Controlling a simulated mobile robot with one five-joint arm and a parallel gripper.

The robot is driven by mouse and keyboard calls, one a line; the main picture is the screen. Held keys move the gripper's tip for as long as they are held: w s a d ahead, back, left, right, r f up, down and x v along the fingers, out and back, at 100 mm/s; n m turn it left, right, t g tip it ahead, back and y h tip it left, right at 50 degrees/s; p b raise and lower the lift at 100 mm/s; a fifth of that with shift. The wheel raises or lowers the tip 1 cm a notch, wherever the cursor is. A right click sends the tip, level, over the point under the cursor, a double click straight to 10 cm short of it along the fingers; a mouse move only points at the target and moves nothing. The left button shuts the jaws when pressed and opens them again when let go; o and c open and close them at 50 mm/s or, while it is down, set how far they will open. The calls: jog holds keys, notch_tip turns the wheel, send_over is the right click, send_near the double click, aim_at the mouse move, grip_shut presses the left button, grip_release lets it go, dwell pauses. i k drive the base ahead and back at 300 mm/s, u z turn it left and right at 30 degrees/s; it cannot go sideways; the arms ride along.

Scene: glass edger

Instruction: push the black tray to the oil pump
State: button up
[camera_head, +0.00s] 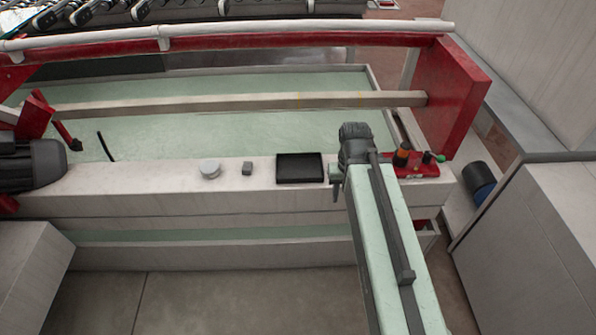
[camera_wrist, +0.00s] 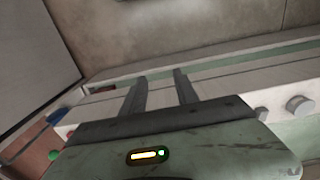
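The black tray (camera_head: 300,168) is a shallow, flat rectangle on the pale machine ledge in the head view. My gripper (camera_head: 336,190) hangs over the ledge just right of the tray, with a small gap seeming to part them. In the wrist view its two dark fingers (camera_wrist: 160,90) stand apart with nothing between them. The tray cannot be made out in the wrist view. A red unit with dark and orange fittings and a green knob (camera_head: 418,166) sits right of my gripper, partly behind my arm. I cannot tell for sure which thing is the oil pump.
A small grey block (camera_head: 247,169) and a pale round knob (camera_head: 210,169) stand on the ledge left of the tray. A dark motor (camera_head: 33,165) is at the far left. A beige bar (camera_head: 240,105) runs behind the ledge. A blue-black cylinder (camera_head: 479,183) lies at the right.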

aim_at(304, 168)
jog(key=z, duration=1.4)
jog(key=i, duration=0.7)
jog(key=u, duration=3.7)
jog(key=i, duration=1)
